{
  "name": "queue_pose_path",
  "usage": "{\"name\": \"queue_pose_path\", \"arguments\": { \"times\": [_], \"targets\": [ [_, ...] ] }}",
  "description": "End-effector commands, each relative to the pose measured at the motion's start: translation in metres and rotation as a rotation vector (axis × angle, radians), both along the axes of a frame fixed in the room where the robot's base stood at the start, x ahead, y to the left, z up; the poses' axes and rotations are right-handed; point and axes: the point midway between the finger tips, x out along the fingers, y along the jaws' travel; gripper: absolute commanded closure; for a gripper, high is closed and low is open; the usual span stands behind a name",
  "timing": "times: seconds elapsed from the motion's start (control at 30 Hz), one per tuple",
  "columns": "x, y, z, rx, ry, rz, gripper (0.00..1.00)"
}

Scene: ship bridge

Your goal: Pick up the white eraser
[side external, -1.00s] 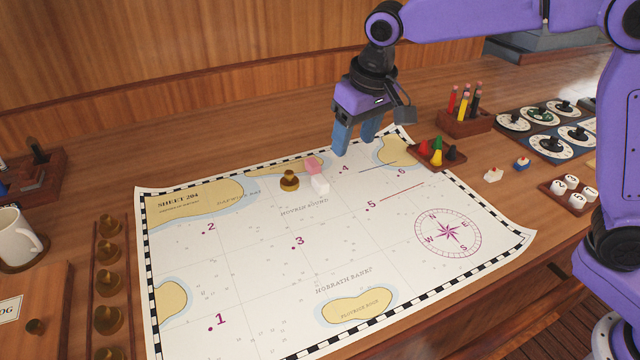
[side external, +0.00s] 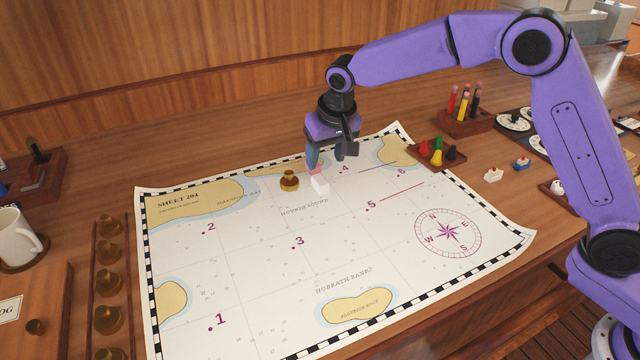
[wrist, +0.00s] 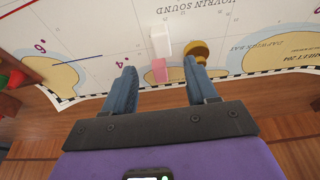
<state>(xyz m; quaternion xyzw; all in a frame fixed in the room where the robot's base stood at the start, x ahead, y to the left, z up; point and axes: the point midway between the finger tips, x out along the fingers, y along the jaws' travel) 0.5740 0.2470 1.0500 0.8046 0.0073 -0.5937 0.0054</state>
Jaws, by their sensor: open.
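The white eraser (side external: 320,185) lies on the chart, and it also shows in the wrist view (wrist: 160,40) ahead of the fingers. A pink eraser (wrist: 160,70) lies just beside it, on the side nearer my gripper; in the side view the pink one (side external: 315,170) is partly hidden by a finger. A brass weight (side external: 290,180) stands close to the left of them, and in the wrist view it (wrist: 197,52) sits to their right. My gripper (side external: 326,164) is open and empty over the chart's back part, its blue fingers pointing down (wrist: 166,82) behind the erasers.
The chart (side external: 260,265) covers the middle of the table. A tray with coloured pawns (side external: 437,153) and a pencil holder (side external: 465,118) stand right of my gripper. Brass weights (side external: 108,284) line the left side. The chart in front of the erasers is clear.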

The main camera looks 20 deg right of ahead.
Motion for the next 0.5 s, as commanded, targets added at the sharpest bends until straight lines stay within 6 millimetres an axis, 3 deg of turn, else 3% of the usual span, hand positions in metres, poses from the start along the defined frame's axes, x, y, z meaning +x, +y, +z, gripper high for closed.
{"name": "queue_pose_path", "arguments": {
  "times": [0.1,0.37,0.5],
  "targets": [
    [0.005,0.0,-0.015,-0.001,0.001,0.0,0.43],
    [0.008,0.001,-0.031,-0.001,0.001,0.002,0.43],
    [0.011,0.003,-0.052,-0.003,0.002,0.001,0.43]
  ]
}}
